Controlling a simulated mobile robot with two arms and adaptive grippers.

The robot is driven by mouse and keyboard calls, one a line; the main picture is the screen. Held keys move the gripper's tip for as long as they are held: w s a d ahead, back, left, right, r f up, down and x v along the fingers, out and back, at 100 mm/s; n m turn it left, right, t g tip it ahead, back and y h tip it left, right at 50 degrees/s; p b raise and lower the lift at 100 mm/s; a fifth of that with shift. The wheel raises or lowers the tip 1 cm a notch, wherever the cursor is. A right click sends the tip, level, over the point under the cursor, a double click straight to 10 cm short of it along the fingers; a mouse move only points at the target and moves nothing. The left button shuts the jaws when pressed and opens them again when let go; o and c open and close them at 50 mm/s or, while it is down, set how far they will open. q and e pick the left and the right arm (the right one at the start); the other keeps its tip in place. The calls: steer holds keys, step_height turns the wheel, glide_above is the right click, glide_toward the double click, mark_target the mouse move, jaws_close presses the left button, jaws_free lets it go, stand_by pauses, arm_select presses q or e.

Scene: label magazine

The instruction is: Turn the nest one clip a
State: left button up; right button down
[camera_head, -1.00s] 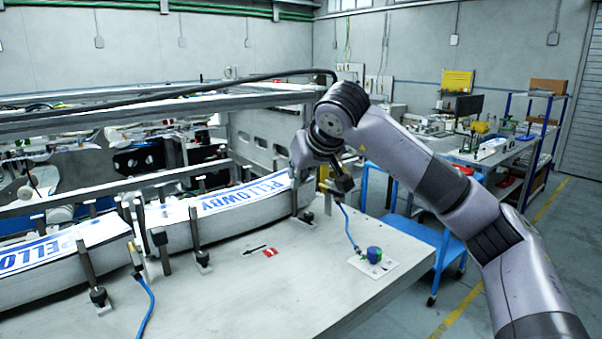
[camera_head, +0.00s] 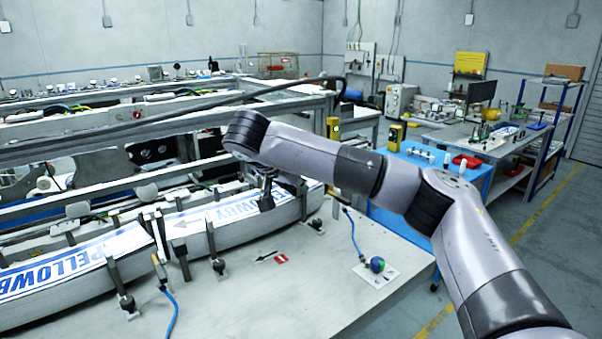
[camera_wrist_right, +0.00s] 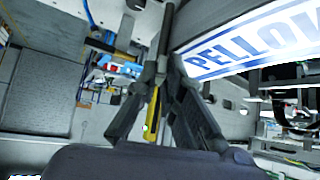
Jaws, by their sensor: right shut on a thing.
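My right gripper (camera_head: 266,200) is at the far label stack, its fingers pointing down near the printed top. In the right wrist view my right gripper (camera_wrist_right: 163,76) is closed on a dark slim rod (camera_wrist_right: 167,32). The rod runs along the side of the label stack (camera_wrist_right: 250,42) with blue PELLOWBY print. In the head view the far stack (camera_head: 230,212) is partly hidden by my arm. A nearer curved stack (camera_head: 70,262) lies at the left between upright dark posts (camera_head: 116,268). I cannot tell which part is the nest. My left gripper is not in view.
A blue and green knob (camera_head: 377,264) sits on a white plate on the grey bench top (camera_head: 260,305), with a blue cable behind it. Machine rails (camera_head: 130,135) stand behind the stacks. The front bench top is mostly clear.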

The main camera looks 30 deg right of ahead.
steer(key=shift+w+a+m+g+h+p, duration=0.1)
steer(key=shift+w+m+g+h+p, duration=0.15)
steer(key=shift+m+g+p, duration=0.6)
steer(key=shift+w+a+m+g+h+p, duration=0.1)
steer(key=shift+w+m+g+h+p, duration=0.25)
steer(key=shift+m+p, duration=0.85)
steer(key=shift+s, duration=0.1)
steer(key=c, duration=1.7)
jaws_free()
